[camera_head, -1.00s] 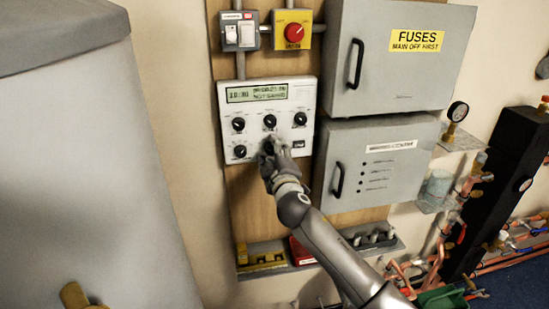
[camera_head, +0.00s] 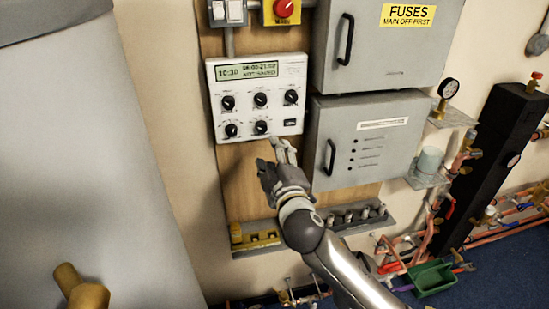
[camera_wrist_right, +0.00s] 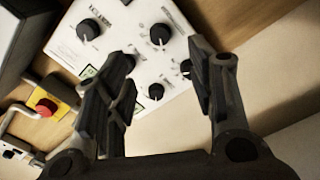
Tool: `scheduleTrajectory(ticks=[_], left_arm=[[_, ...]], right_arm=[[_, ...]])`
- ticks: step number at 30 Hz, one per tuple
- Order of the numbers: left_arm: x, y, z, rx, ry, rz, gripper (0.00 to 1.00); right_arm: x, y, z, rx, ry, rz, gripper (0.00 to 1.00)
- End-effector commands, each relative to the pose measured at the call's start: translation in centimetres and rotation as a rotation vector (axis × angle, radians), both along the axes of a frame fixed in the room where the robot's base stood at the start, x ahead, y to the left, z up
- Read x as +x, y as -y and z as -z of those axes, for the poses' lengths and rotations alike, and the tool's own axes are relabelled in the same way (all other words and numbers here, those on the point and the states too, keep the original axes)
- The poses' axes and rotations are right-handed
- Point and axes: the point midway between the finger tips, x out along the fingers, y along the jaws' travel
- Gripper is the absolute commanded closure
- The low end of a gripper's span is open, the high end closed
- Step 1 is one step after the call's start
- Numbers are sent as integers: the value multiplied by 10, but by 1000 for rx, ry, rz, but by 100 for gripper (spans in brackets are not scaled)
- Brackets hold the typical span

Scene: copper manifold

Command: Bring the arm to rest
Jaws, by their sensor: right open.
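My right arm comes in from the lower right in the head view. Its gripper (camera_head: 272,160) is just below the white control panel (camera_head: 212,112), apart from its lower knobs. In the right wrist view the two fingers of the right gripper (camera_wrist_right: 160,95) stand wide apart with nothing between them. The panel (camera_wrist_right: 125,22) and its black knobs (camera_wrist_right: 160,34) lie beyond the fingers. The panel's display (camera_head: 247,71) is lit with text. My left gripper is not in view.
Grey fuse cabinet (camera_head: 395,70) and a lower grey cabinet (camera_head: 370,140) are right of the panel. A shelf with yellow parts (camera_head: 255,239) is below. A red main switch (camera_head: 284,8) is above. A large grey tank (camera_head: 90,170) fills the left. A green tray (camera_head: 434,278) is lower right.

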Motion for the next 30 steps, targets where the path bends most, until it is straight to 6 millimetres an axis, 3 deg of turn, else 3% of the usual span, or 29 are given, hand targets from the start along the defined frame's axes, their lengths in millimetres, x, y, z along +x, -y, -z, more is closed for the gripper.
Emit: scheduleTrajectory(ticks=[13,17,20,24,30], left_arm=[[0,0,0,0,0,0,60],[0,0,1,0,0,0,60],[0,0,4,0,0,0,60],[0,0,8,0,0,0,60],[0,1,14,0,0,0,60]], right_arm=[[-6,1,0,0,0,1,50],[-2,6,23,5,-41,8,50],[4,15,71,20,-126,22,50],[4,37,172,61,-301,57,50],[-30,73,319,142,-553,126,50]])
